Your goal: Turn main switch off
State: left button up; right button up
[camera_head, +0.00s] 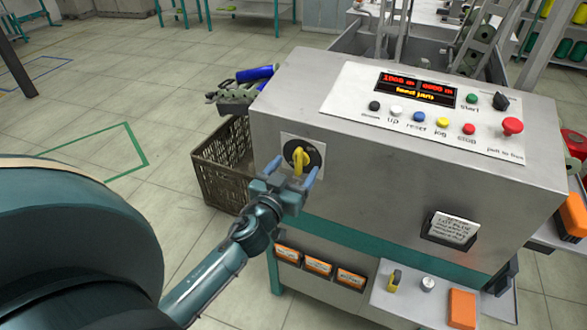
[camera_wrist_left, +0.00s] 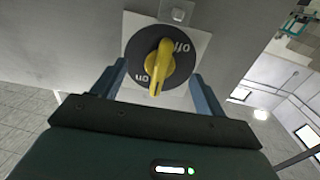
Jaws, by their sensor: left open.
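The main switch is a yellow rotary handle (camera_head: 299,160) on a black disc with a light square plate, on the front of the grey machine cabinet (camera_head: 400,170). In the left wrist view the yellow handle (camera_wrist_left: 158,68) stands between the words "off" and "on" on the disc, its narrow end pointing down. My left gripper (camera_head: 290,172) is open, with its blue fingers on either side of the switch. In the left wrist view the fingers (camera_wrist_left: 158,85) stand apart from the handle. Whether they reach it in depth is hard to tell. My right gripper is not in view.
The control panel (camera_head: 340,105) on top carries several coloured buttons, a red display and a red mushroom button (camera_head: 512,126). A brown crate (camera_head: 222,165) stands left of the cabinet. Open floor lies to the left.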

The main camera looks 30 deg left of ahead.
pick_arm(q)
jog(key=shift+w, duration=0.2)
jog(key=shift+w+a, duration=0.15)
jog(key=shift+w, duration=0.85)
jog(key=shift+c, duration=0.5)
jog(key=c, duration=1.3)
jog(key=shift+o, duration=0.2)
jog(key=n, duration=0.4)
jog(key=shift+r+n+p, duration=0.1)
jog(key=shift+n+p, duration=0.35)
jog(key=shift+n, duration=1.45)
